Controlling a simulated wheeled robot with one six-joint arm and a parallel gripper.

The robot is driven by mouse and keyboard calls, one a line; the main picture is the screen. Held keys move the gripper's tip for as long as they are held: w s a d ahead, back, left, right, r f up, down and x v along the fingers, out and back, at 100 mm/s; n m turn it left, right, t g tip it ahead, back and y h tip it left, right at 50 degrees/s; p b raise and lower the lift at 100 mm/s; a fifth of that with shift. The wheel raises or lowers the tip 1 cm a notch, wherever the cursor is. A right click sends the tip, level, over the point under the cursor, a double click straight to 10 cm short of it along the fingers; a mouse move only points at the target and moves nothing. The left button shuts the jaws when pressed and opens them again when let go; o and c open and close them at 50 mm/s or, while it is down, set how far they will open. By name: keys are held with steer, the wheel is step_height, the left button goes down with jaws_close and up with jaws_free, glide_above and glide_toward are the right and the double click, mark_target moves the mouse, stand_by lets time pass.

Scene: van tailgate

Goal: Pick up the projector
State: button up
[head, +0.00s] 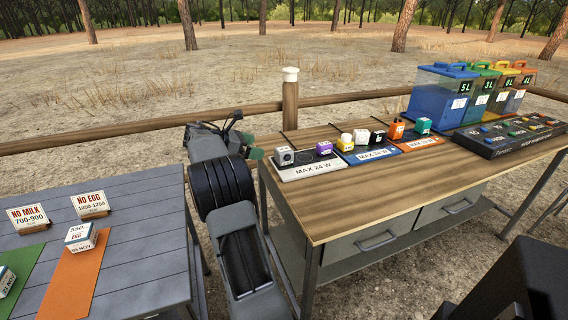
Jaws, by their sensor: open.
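A small grey-white box with a dark round front (284,156), which looks like the projector, sits at the left end of the white "MAX 24 W" mat (304,172) on the wooden table. My gripper (249,145) is open, with greenish fingertips. In the picture it is just left of the box, near the table's back left corner. No contact with the box shows, and the exact gap cannot be told. My arm hides part of the table's left edge.
Lidded bins (440,95) and a black button panel (508,136) are farther right. A grey table (130,230) is left. The wooden front (350,215) is clear.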

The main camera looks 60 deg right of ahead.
mark_target(286, 152)
steer(key=b+x, duration=0.1)
steer(key=x, duration=0.6)
steer(key=shift+s+d+f, duration=0.15)
steer(key=shift+s+d, duration=0.05)
steer(key=shift+b+x, duration=1.2)
steer(key=shift+x, duration=1.45)
steer(key=shift+s+a, duration=0.15)
steer(key=shift+a, duration=0.05)
steer(key=c, duration=1)
steer(key=shift+c, duration=0.7)
